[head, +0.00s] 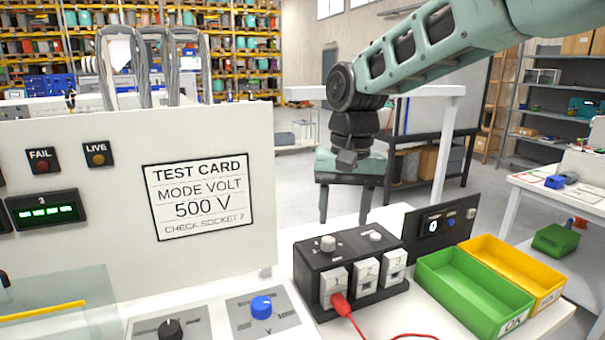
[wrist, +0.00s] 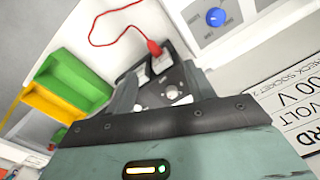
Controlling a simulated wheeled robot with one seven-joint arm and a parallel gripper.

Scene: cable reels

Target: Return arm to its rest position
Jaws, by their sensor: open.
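My gripper (head: 345,217) hangs from my teal arm, above and behind the black socket box in the head view. Its two fingers are apart with nothing between them. In the wrist view my gripper (wrist: 155,80) also shows its fingers spread. The black socket box (head: 312,262) has several knobs on top and white sockets numbered 1, 2 and 3 in front. A red plug (head: 341,303) sits at socket 1, with a red cable running off to the right. The plug also shows in the wrist view (wrist: 154,47).
A white panel (head: 110,150) with a test card reading 500 V stands at left. A green bin (head: 470,290) and a yellow bin (head: 515,268) sit right of the socket box. A knob panel (head: 262,308) lies in front. Shelves (head: 550,100) stand behind at right.

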